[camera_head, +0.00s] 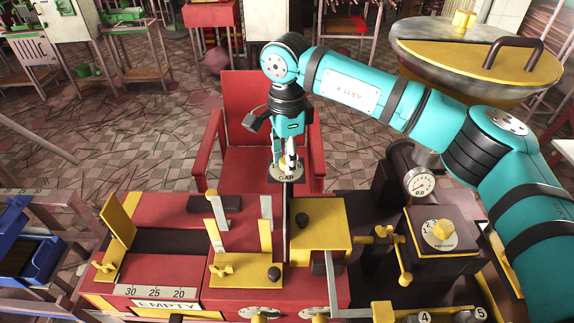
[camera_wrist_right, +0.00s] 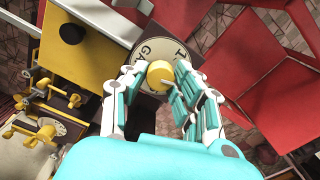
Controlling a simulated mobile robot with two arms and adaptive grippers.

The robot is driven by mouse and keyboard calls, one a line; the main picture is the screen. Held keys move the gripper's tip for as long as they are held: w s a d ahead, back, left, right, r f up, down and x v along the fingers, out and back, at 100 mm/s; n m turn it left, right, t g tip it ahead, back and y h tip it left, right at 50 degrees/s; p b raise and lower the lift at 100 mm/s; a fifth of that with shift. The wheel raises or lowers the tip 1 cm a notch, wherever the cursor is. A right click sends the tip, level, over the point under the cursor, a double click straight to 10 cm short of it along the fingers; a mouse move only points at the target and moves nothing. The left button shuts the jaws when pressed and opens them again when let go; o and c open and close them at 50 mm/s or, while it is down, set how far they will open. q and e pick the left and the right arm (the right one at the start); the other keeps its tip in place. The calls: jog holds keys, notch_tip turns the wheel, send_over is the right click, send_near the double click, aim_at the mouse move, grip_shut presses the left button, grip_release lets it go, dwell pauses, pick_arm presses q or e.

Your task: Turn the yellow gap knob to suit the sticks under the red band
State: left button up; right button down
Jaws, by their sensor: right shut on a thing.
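The round white gap dial (camera_head: 287,175), lettered GAP, stands behind the red and yellow machine. It also shows in the right wrist view (camera_wrist_right: 152,52), with the yellow gap knob (camera_wrist_right: 159,76) at its middle. My right gripper (camera_head: 285,158) reaches it from above. In the wrist view its fingers (camera_wrist_right: 156,82) are closed on either side of the knob. The fingers hide most of the knob in the head view, and I cannot read its setting. I cannot make out a red band or the sticks under it. My left gripper is not in view.
The red chair (camera_head: 255,95) is right behind the dial. A yellow block with a black knob (camera_head: 302,220) stands close in front. A pressure gauge (camera_head: 420,183) and a second dial with a yellow knob (camera_head: 442,231) are to the right. An EMPTY label (camera_head: 165,304) is at front left.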

jog(key=shift+n+b, duration=0.65)
jog(key=shift+n, duration=0.95)
jog(key=shift+r, duration=0.1)
jog(key=shift+w, duration=0.1)
jog(key=c, duration=1)
grip_release()
notch_tip(320, 180, up, 12)
jog(key=shift+f, duration=0.1)
